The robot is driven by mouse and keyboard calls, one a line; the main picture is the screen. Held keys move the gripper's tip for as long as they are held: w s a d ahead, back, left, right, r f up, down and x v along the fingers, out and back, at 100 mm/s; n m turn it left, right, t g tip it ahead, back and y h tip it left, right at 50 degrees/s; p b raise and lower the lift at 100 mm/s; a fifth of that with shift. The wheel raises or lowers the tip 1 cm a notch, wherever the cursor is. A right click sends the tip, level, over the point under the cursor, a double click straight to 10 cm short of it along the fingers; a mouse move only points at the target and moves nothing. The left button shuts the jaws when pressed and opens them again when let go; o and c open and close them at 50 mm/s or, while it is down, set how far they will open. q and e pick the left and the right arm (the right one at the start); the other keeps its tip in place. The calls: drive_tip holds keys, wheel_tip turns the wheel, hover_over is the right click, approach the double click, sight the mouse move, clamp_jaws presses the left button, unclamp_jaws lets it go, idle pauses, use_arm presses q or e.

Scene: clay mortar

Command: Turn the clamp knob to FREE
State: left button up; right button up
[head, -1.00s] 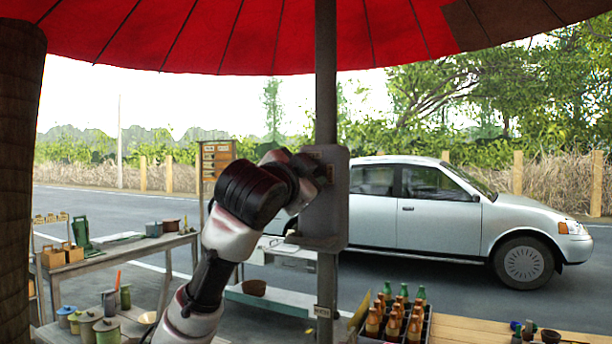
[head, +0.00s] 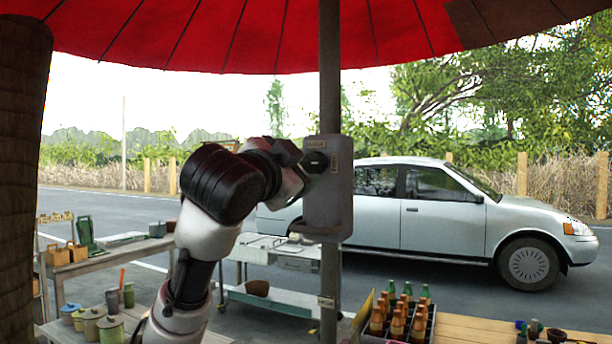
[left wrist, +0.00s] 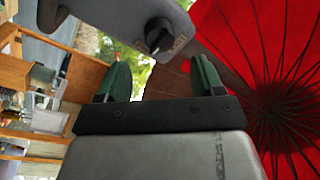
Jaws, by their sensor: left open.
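The clamp knob (head: 318,162) is a dark round knob on the face of a grey box (head: 323,210) fixed to the umbrella pole. My left gripper (head: 297,168) is just left of the knob in the head view. In the left wrist view its green-padded fingers (left wrist: 162,76) are apart and empty, with a gap before the knob. My right gripper is out of view.
The pole (head: 329,90) carries a red umbrella (head: 200,35). A bottle crate (head: 428,327) stands low right of the pole. A table with pots (head: 110,328) is at lower left, and a grey cart (head: 275,300) stands behind. A silver car (head: 440,215) is on the road.

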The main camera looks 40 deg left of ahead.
use_arm(q)
drive_tip(key=b+v, duration=0.1)
drive_tip(key=v, duration=0.3)
drive_tip(key=shift+s+d, duration=0.1)
drive_tip(key=shift+s, duration=0.25)
drive_tip(key=shift+f, duration=0.1)
